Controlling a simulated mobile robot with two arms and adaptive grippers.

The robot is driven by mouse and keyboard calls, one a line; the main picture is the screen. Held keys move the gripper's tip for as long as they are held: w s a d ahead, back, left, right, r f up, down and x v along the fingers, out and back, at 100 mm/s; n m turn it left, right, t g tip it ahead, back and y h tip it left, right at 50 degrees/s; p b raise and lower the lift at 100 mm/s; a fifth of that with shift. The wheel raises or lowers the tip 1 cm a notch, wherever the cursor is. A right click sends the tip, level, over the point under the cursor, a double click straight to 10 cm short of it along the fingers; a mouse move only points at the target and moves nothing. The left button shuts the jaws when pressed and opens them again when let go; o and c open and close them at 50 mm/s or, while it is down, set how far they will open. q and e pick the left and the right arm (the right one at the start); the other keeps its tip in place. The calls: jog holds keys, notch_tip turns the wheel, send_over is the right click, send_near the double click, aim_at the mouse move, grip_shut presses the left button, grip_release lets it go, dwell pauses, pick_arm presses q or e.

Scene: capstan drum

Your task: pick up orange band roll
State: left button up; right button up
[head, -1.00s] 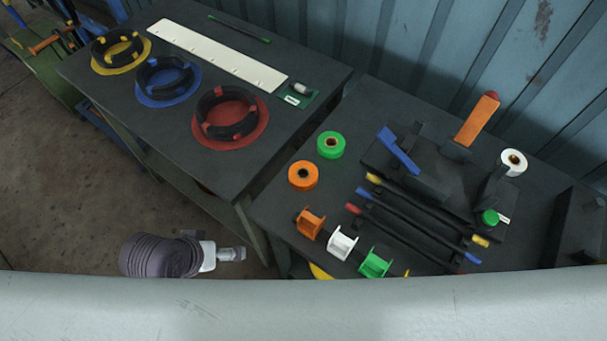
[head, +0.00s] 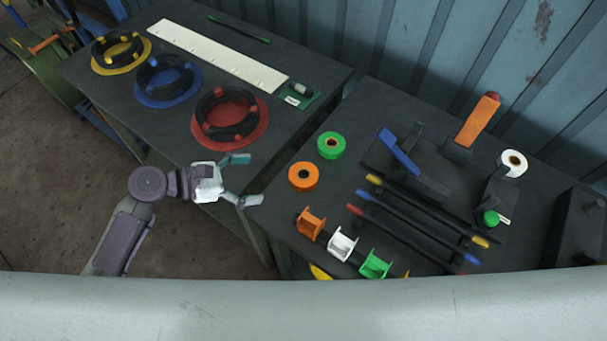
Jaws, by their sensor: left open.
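The orange band roll (head: 303,175) lies flat on the right dark table, near its left edge, with a dark hole in its middle. My left gripper (head: 251,179) is open and empty, with its two teal-grey fingers pointing right toward the roll. It is to the left of the roll and apart from it, over the gap and edge between the two tables. My right gripper is not in view.
A green roll (head: 331,145) lies just behind the orange one. Orange, white and green holders (head: 342,243) stand in front, with several dark bars (head: 420,225) to the right. A white roll (head: 513,162) sits farther right. Ringed coils (head: 230,118) lie on the left table.

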pick_arm(q)
jog(key=p, duration=0.1)
send_near(310, 174)
jog(key=shift+w+d+f, duration=0.35)
jog(key=shift+d+f, duration=0.05)
jog(key=shift+d, duration=0.15)
jog(key=shift+w+d+f, duration=0.35)
jog(key=shift+d+f, duration=0.05)
jog(key=shift+d, duration=0.15)
jog(key=shift+p+x, duration=0.6)
jog(key=shift+x, duration=2.55)
jog(key=shift+s+f, duration=0.1)
jog(key=shift+a, duration=0.1)
jog(key=shift+c, duration=0.2)
jog(key=c, duration=1.2)
